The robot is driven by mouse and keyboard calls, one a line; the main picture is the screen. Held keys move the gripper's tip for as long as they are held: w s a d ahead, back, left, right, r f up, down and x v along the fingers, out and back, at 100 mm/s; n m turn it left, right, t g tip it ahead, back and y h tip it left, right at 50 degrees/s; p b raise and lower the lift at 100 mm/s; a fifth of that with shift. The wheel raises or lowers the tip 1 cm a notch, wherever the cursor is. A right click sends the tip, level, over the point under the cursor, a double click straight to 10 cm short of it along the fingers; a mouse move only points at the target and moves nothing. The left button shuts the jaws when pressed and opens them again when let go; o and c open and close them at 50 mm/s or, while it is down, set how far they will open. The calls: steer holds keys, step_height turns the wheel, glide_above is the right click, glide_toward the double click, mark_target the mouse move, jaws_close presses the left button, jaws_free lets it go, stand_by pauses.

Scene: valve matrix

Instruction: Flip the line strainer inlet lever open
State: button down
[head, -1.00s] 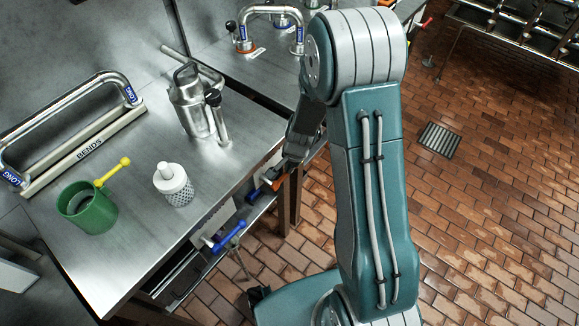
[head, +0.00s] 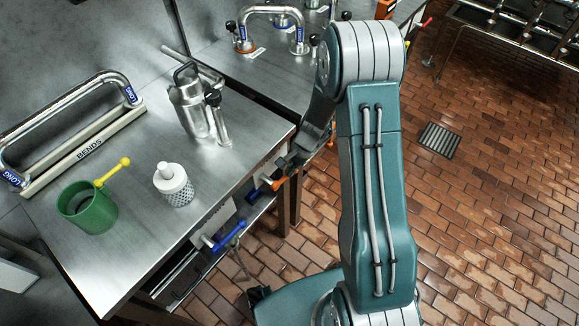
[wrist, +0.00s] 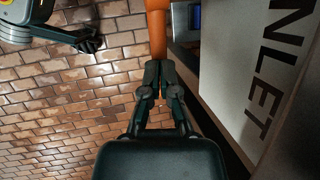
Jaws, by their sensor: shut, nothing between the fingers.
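An orange lever (head: 279,183) shows at the front edge of the steel bench in the head view. In the wrist view the orange lever (wrist: 157,35) runs up from my fingertips, beside a pale panel (wrist: 262,75) lettered "INLET". My gripper (wrist: 158,66) is shut and empty, its tips at the near end of the lever. I cannot tell whether they touch it. In the head view my gripper (head: 284,168) is small and partly hidden by my arm. The lever's pivot is not clear in either view.
A blue lever (head: 228,236) sits lower on the bench front. On the bench (head: 140,205) stand a green cup (head: 88,212), a perforated white-topped cylinder (head: 174,186), a metal vessel (head: 192,108) and a "BENDS" rack (head: 85,152). Open brick floor (head: 490,200) lies to the right.

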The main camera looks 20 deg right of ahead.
step_height(320, 180, down, 3)
steer(key=g+y, duration=0.2)
steer(key=y, duration=0.1)
steer(key=shift+r+y, duration=0.1)
steer(key=shift+y, duration=0.2)
steer(key=shift+m+g+y, duration=0.3)
steer(key=shift+g+y, duration=0.3)
steer(key=a+f, duration=0.1)
steer(key=s+a+f, duration=0.2)
steer(key=f, duration=0.1)
steer(key=shift+s+f, duration=0.1)
steer(key=shift+s, duration=0.05)
steer(key=shift+a, duration=0.1)
